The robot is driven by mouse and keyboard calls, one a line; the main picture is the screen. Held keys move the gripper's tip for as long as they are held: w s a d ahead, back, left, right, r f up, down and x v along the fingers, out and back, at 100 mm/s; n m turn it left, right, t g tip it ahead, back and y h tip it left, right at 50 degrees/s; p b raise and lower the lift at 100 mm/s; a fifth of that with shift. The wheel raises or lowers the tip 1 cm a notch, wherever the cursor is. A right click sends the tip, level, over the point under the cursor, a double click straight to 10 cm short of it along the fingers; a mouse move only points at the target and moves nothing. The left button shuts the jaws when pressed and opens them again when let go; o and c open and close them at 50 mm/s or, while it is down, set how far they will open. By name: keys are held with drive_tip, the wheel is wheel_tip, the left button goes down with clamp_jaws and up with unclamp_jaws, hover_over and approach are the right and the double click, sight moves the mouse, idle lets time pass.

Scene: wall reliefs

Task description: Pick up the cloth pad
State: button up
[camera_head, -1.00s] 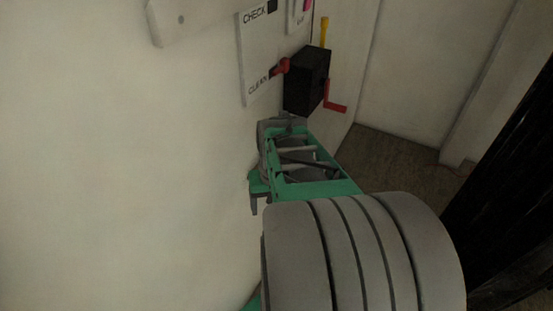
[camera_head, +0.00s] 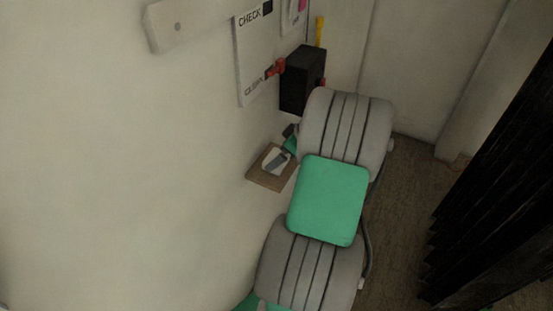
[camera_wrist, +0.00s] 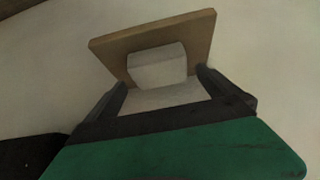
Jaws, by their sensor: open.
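The cloth pad (camera_wrist: 157,66) is a pale, rounded block on a brown wooden shelf (camera_wrist: 112,48) on the wall. In the wrist view, my gripper (camera_wrist: 162,82) is open, with one dark finger to each side of the pad's near end. The pad looks to lie between or just ahead of the fingertips; I cannot tell whether they touch it. In the head view, the small shelf (camera_head: 257,178) shows left of my arm, with the pale pad (camera_head: 269,157) on it. My gripper (camera_head: 280,160) reaches over it there and is partly hidden by my arm.
A black box (camera_head: 301,80) with red parts is on the wall above the shelf. A panel marked CHECK (camera_head: 252,60) is beside it, and a pale bar (camera_head: 200,22) is higher up left. A dark ribbed object (camera_head: 490,190) stands at the right. The wall left of the shelf is bare.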

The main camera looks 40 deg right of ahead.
drive_tip(key=x, duration=0.3)
drive_tip(key=shift+f, duration=0.1)
drive_tip(key=c, duration=1.3)
drive_tip(key=shift+r, duration=0.5)
drive_tip(key=s+r+b, duration=0.1)
drive_tip(key=s+r, duration=0.3)
drive_tip(key=s+a+r+b, duration=0.1)
drive_tip(key=s+r, duration=0.3)
drive_tip(key=s, duration=0.1)
drive_tip(key=s+a+r+b, duration=0.1)
drive_tip(key=s+r+b, duration=0.1)
drive_tip(key=s+r, duration=0.2)
drive_tip(key=shift+s+a, duration=0.2)
drive_tip(key=shift+s, duration=0.25)
